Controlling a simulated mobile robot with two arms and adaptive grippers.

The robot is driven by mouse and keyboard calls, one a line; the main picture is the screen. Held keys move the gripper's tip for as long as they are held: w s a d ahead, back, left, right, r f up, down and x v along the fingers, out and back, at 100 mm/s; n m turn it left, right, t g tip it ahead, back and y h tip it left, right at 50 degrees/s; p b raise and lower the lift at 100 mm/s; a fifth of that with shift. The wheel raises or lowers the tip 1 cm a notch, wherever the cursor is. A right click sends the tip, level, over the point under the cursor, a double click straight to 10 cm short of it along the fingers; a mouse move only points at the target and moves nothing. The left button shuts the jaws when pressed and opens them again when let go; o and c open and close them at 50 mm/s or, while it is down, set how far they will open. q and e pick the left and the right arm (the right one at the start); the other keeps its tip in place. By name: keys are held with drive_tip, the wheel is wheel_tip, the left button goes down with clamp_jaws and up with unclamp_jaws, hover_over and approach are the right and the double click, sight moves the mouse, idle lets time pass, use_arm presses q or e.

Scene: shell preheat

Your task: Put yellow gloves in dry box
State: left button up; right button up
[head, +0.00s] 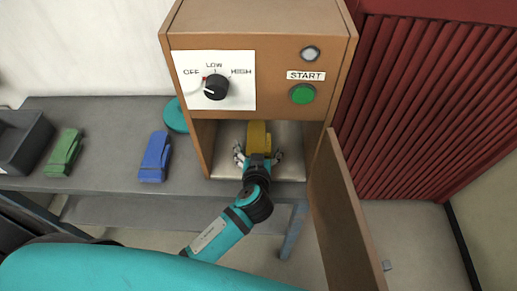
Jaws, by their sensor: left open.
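The yellow gloves (258,135) lie on the floor of the brown dry box (203,149), inside its open lower compartment. My left gripper (258,153) reaches in at the compartment's front and is open, with its fingers spread to either side of the gloves' near end. My wrist hides that near end, so I cannot tell whether the fingers touch the gloves. The box door (342,208) is swung open to the right. My right gripper is not in view.
Green gloves (64,153) and blue gloves (155,157) lie on the grey table (110,120) at left. A dark tray (22,140) is at the far left. A teal round object (175,116) sits beside the box. The box has a dial (216,87) and a green START button (303,94).

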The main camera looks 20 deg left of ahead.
use_arm(q)
drive_tip(key=shift+r, duration=0.2)
drive_tip(key=b+v, duration=0.2)
drive_tip(key=v, duration=0.8)
drive_tip(key=shift+s+d, duration=0.2)
drive_tip(key=shift+s, duration=0.2)
drive_tip(key=shift+s+d+r, duration=0.1)
drive_tip(key=shift+s+r, duration=0.2)
drive_tip(key=shift+s, duration=0.2)
